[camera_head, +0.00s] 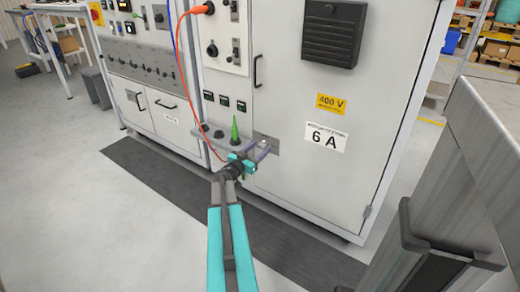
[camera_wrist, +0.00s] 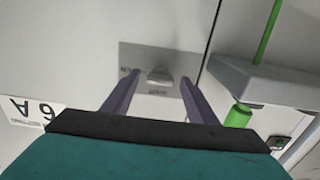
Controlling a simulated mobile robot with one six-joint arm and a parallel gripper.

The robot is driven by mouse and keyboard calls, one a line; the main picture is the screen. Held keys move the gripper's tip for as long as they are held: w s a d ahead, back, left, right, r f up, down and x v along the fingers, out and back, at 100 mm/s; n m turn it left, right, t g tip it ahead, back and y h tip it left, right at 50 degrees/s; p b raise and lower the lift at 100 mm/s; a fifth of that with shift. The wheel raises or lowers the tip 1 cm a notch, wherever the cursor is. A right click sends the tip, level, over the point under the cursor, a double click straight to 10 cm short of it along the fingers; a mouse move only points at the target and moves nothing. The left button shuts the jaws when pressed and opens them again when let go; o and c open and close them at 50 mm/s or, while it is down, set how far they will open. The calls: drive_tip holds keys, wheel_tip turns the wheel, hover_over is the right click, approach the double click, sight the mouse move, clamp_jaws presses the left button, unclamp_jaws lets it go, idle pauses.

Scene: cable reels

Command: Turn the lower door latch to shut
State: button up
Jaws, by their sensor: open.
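The lower door latch (camera_wrist: 160,76) is a small pale knob on a grey latch plate (camera_wrist: 142,56) in the wrist view. The knob looks wider than tall, with small lettering beside and below it. In the head view the plate (camera_head: 262,137) sits low on the left edge of the cabinet door (camera_head: 290,105), partly hidden by my gripper. My gripper (camera_head: 262,150) is open in front of the plate. In the wrist view the purple fingers of my gripper (camera_wrist: 159,80) stand apart, one on each side of the knob, holding nothing. I cannot tell whether the fingertips touch the plate.
A grey ledge (camera_wrist: 270,80) with a green cable juts out beside the latch; the green plug (camera_head: 235,130) stands on it in the head view. An orange cable (camera_head: 183,75) hangs at the left. A grey cabinet (camera_head: 490,150) stands at the right. Open floor lies left.

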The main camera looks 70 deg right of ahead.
drive_tip(key=shift+d, duration=0.45)
drive_tip(key=c, duration=1.1)
drive_tip(key=shift+o, duration=0.2)
